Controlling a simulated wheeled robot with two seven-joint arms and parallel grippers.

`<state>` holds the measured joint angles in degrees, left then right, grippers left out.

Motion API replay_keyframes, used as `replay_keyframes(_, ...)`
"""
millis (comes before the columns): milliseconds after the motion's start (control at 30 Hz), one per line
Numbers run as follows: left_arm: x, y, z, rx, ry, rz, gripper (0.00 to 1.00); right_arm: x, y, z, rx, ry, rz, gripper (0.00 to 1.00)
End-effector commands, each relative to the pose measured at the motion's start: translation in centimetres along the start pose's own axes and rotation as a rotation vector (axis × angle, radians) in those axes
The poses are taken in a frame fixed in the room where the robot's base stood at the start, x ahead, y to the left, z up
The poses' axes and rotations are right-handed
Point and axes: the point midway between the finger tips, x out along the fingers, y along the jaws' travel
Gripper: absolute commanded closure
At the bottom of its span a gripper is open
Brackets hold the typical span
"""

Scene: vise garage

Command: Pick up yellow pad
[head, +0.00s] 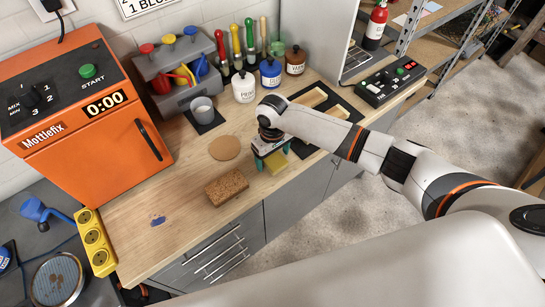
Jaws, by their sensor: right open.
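The yellow pad (276,163) is a small block near the front edge of the wooden worktop, right of the middle. My right gripper (269,154) comes in from the right and hangs right over the pad, fingers pointing down. It is open, and its fingers and body hide part of the pad. I cannot tell whether the fingers touch it. My left gripper is not in view.
A brown cork-like block (226,187) and a round cork disc (224,148) lie left of the gripper. A dark tray (342,101) lies behind my arm. Bottles, including a blue one (270,73), stand at the back. The front-left worktop (195,235) is mostly clear.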

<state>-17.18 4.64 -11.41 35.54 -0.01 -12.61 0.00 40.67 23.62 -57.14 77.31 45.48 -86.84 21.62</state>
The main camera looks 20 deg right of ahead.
Motion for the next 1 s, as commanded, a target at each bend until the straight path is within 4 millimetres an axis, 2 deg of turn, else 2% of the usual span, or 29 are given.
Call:
replay_keyframes(167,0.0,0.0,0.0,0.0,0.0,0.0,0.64,0.0,0.0,0.0,-0.001,-0.001,0.0,0.2)
replay_keyframes(267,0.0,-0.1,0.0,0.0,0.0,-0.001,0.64,0.0,0.0,0.0,-0.001,-0.001,0.0,0.33)
replay_keyframes(467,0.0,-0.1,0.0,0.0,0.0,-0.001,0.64,0.0,0.0,0.0,0.0,-0.001,0.001,0.66)
replay_keyframes(500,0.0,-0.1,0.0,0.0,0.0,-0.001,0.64,0.0,0.0,0.1,0.0,-0.002,0.001,0.68)
replay_keyframes(767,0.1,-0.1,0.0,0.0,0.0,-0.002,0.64,-0.3,0.0,0.1,0.0,-0.003,0.001,0.68)
replay_keyframes(867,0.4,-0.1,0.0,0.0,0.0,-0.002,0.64,-1.5,0.0,0.2,-0.001,-0.006,0.002,0.68)
replay_keyframes(1000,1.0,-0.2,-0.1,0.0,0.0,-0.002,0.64,-4.2,0.0,0.2,-0.001,-0.008,0.001,0.68)
